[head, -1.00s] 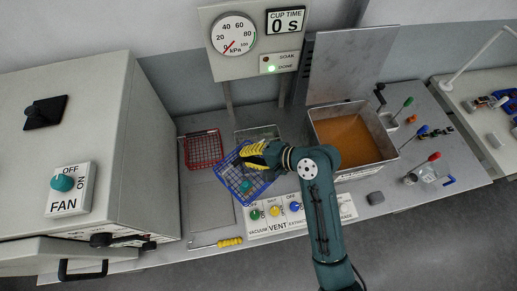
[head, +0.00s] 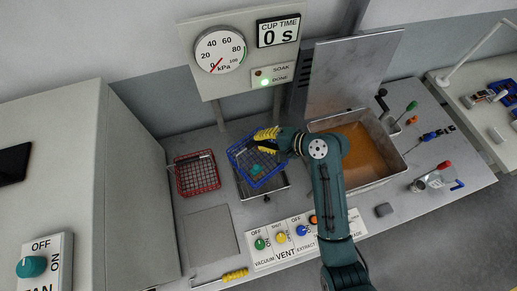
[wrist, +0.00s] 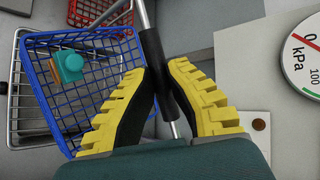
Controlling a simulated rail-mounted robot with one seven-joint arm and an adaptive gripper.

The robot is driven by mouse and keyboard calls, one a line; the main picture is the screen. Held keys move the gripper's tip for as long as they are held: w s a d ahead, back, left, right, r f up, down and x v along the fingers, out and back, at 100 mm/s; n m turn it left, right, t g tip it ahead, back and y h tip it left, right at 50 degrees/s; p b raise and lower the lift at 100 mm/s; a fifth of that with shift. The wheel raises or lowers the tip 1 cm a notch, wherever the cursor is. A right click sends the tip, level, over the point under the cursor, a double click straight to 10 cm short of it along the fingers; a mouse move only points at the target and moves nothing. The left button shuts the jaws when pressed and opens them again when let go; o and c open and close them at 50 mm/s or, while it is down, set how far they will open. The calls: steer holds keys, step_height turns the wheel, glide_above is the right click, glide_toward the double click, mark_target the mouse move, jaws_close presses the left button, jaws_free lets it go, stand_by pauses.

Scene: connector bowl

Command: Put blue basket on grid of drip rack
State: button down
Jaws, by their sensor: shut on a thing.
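The blue basket (head: 243,163) is a wire-mesh basket held up by its handle, with a teal part (wrist: 68,66) inside. My gripper (head: 267,140) is shut on the black handle grip (wrist: 158,62), and the basket hangs to the left of the fingers in the wrist view. In the head view the basket is over the back part of the metal drip rack (head: 273,190) and hides much of it. Metal wire bars of the rack (wrist: 14,100) show beside the basket in the wrist view. I cannot tell whether the basket touches the grid.
A red basket (head: 197,187) stands just left of the rack. The gauge panel (head: 232,78) rises behind. An open tank of orange liquid (head: 375,152) is at the right. Knobs (head: 281,238) line the front, and a bare plate (head: 209,234) lies front left.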

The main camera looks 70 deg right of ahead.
step_height(320, 180, down, 7)
steer(key=shift+r, duration=0.2)
steer(key=c, duration=1.2)
jaws_free()
steer(key=shift+f, duration=0.15)
steer(key=shift+c, duration=0.2)
steer(key=v, duration=1.2)
